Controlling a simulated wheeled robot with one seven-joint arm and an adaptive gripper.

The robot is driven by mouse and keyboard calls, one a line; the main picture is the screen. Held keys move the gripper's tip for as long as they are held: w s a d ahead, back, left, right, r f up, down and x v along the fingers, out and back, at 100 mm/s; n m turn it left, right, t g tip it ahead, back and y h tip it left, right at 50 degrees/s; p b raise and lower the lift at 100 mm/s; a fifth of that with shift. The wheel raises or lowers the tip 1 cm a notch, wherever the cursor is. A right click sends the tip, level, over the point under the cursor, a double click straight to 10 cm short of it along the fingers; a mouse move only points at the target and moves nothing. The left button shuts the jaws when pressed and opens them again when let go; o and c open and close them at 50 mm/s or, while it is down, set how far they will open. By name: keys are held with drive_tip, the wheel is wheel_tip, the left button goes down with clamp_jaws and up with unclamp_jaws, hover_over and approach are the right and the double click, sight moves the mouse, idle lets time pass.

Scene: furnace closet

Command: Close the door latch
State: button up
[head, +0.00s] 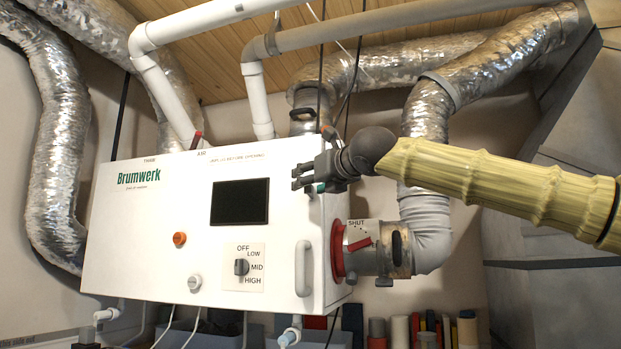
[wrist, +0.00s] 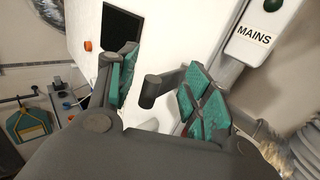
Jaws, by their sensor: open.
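The white Brumwerk furnace (head: 150,235) hangs at the centre, with a pale vertical handle (head: 303,268) low on its right front edge. My gripper (head: 299,178) is at the upper right edge of the front in the head view. In the wrist view, my gripper (wrist: 162,75) is open, with teal pads on both sides. A dark grey latch knob on a short arm (wrist: 150,91) shows between the fingers, in front of the white panel. I cannot tell whether a finger touches it. In the head view the gripper hides this part.
A MAINS box (wrist: 262,32) is close by on the right in the wrist view. A red lever marked SHUT (head: 358,244) sits on the duct collar below my arm. Silver ducts (head: 490,75) and pipes run above. Several coloured rolls (head: 440,330) stand below.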

drive_tip(key=shift+w, duration=0.2)
clamp_jaws()
